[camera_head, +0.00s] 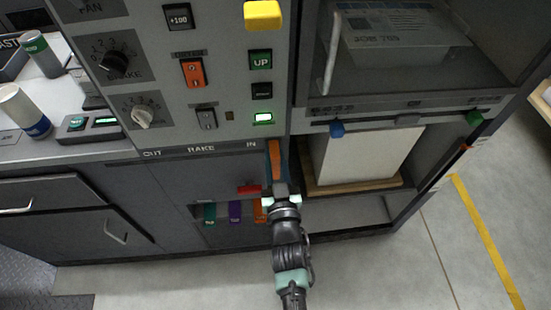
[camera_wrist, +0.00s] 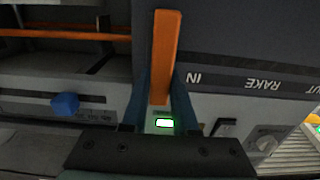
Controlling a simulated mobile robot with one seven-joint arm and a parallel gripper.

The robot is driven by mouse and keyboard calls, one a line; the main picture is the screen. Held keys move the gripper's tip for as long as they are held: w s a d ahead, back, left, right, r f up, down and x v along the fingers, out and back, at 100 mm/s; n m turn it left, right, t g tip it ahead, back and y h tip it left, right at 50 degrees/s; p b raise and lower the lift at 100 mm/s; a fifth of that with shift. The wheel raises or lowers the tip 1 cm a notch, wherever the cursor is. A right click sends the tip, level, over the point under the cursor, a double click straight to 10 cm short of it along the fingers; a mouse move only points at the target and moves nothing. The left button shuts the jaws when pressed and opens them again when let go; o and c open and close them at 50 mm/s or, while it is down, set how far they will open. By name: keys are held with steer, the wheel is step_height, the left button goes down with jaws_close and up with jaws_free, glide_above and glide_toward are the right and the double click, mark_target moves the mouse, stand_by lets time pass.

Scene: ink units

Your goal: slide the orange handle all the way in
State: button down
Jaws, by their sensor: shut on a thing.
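The orange handle (camera_head: 275,160) is a long narrow upright bar on the dark front panel (camera_head: 175,180), just right of the word IN on the OUT–RAKE–IN strip (camera_head: 200,150). My gripper (camera_head: 278,188) is at its lower part, reaching up from below. In the wrist view, which is turned upside down, the orange handle (camera_wrist: 165,50) stands between the two dark fingers of my gripper (camera_wrist: 161,95), which are shut on it. The IN label is just to its right there. The handle's inner end and any slot behind it are hidden.
A red part (camera_head: 249,188) and green (camera_head: 209,213), purple (camera_head: 235,211) and orange (camera_head: 259,211) tabs sit close left of my gripper. An open bay with a white stack (camera_head: 365,155) is at right. Knobs and switches line the panel above. The floor in front is clear.

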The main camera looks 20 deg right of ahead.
steer(key=c, duration=0.7)
jaws_free()
steer(key=shift+s+d, duration=0.1)
steer(key=shift+d, duration=0.2)
steer(key=shift+a, duration=0.1)
steer(key=b+v, duration=0.1)
steer(key=v, duration=1.2)
steer(key=shift+r, duration=0.1)
